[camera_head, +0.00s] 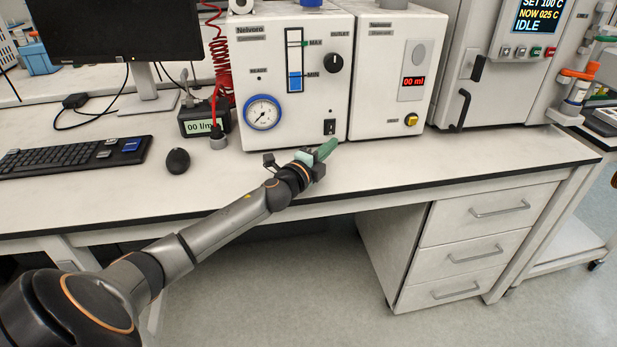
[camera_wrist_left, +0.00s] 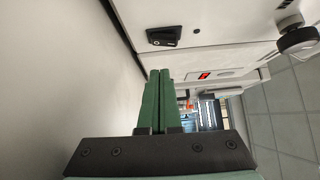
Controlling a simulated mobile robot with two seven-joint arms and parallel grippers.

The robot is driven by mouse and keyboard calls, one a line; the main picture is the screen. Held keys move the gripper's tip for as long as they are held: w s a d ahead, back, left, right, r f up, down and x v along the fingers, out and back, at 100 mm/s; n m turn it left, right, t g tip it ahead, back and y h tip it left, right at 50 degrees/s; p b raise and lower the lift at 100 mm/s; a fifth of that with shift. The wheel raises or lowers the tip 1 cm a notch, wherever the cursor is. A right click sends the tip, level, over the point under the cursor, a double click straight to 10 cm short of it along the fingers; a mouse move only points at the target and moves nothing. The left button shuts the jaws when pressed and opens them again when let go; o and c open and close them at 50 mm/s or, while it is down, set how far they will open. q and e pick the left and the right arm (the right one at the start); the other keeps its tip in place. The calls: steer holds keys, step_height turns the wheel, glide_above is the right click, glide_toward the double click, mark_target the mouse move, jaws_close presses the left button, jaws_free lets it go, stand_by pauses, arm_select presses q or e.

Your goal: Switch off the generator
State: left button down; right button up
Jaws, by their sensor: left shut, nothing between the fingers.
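The white box with a blue-rimmed gauge (camera_head: 262,113), which looks like the generator, stands at the back of the bench. Its black rocker switch (camera_head: 329,127) sits low on the right of its front; it also shows in the left wrist view (camera_wrist_left: 173,36). I cannot tell which way the rocker is set. My left gripper (camera_head: 327,148) has green fingers, shut and empty, just in front of and below the switch, apart from it. In the left wrist view the fingertips (camera_wrist_left: 160,72) point past the switch, which lies to their upper side. My right gripper is not in view.
A second white box with a red display (camera_head: 413,82) and yellow button (camera_head: 411,120) stands directly right of the generator. A mouse (camera_head: 177,161), keyboard (camera_head: 75,157) and small flow display (camera_head: 203,122) lie left. The bench front right of my gripper is clear.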

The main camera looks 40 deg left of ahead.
arm_select(q)
steer(key=s, duration=0.6)
steer(key=s+d+f, duration=0.1)
steer(key=s, duration=0.3)
stand_by(0.5)
